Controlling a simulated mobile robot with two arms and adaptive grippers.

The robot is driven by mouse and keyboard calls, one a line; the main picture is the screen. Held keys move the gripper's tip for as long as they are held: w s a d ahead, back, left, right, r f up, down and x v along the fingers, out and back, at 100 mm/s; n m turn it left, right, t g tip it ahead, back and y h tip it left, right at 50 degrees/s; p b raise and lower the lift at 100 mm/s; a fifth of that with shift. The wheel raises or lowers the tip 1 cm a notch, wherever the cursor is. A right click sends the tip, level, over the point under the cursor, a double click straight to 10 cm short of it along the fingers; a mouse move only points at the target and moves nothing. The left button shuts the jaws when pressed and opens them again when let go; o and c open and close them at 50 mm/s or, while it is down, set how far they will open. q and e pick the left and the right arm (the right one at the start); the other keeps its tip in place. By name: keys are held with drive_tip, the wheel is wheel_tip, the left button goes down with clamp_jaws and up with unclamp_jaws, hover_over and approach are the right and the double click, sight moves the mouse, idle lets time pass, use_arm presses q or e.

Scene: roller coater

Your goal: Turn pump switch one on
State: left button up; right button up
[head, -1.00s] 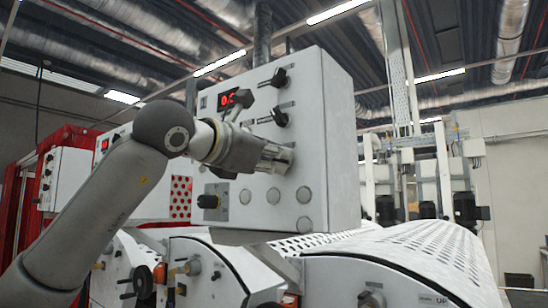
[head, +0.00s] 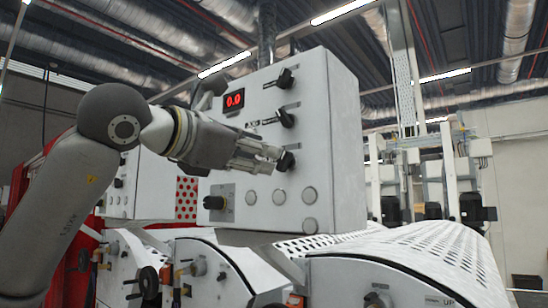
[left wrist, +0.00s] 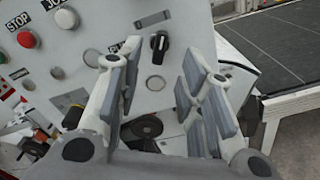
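A light grey control box (head: 318,90) stands ahead with a red display (head: 234,100) reading 0.0. Three black rotary switches sit down its panel: upper (head: 284,78), middle (head: 286,118) and lower (head: 285,161). Another black knob (head: 213,202) is at lower left. Their labels are too small to read, so I cannot tell which is pump switch one. My left gripper (head: 270,158) is in front of the panel, its tips by the lower switch. In the left wrist view it is open and empty, with a black switch (left wrist: 160,43) beyond and between its fingers. My right gripper is out of view.
Below the box are machine housings with knobs and a perforated white cover (head: 420,245).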

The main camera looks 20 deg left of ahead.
use_arm(q)
drive_tip(key=v, duration=0.5)
drive_tip(key=shift+s, duration=0.15)
